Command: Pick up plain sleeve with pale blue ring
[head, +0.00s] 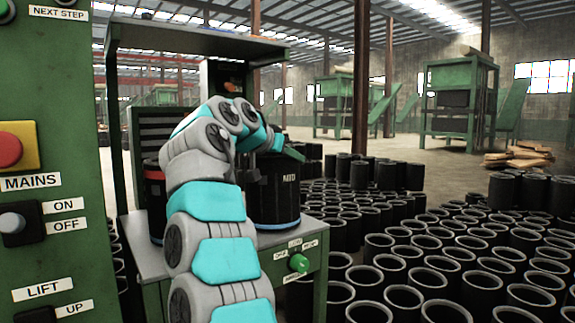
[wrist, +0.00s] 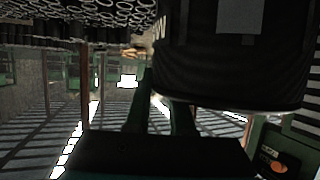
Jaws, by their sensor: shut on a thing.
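The black sleeve with the pale blue ring (head: 273,200) is upright at the right of the green machine's table. The ring shows as a thin band near its bottom, and small white lettering is on its side. I cannot tell whether it touches the table. My gripper (head: 268,150) is at its top, partly hidden by my arm. In the wrist view the sleeve (wrist: 235,60) fills the upper right, with a pale grey patch on its side. My gripper's fingers (wrist: 165,95) are shut at its rim there, the far finger partly hidden.
Another black sleeve with a red ring (head: 153,205) stands left on the table (head: 215,262), partly behind my arm. A green control panel (head: 50,160) fills the left. Many open black sleeves (head: 440,270) crowd the floor at right. A green knob (head: 299,263) is on the table's front.

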